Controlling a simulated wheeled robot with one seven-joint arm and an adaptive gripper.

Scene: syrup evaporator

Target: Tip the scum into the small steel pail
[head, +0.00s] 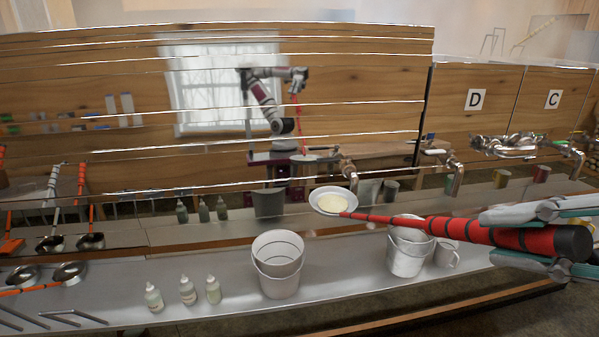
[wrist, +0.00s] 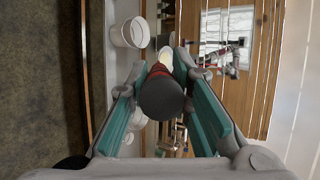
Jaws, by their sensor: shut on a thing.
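My gripper (head: 488,237) is shut on the red handle of a long ladle (head: 400,222), at the right of the head view. The ladle's shallow round bowl holds pale cream scum (head: 331,202) and looks about level. The bowl is up behind and between two pails, apart from both as far as I can tell. One pail (head: 278,268) stands left of the bowl; another pail (head: 405,262) stands under the handle, partly hidden by it. I cannot tell which is the small steel pail. In the wrist view the handle's dark end (wrist: 161,97) lies between my fingers.
A metal mug (head: 447,254) stands beside the right pail. Several small bottles (head: 187,290) stand on the steel bench left of the pails. More ladles (head: 68,272) lie at the far left. A shiny wall behind reflects the room and my arm. Taps (head: 457,175) are at the right.

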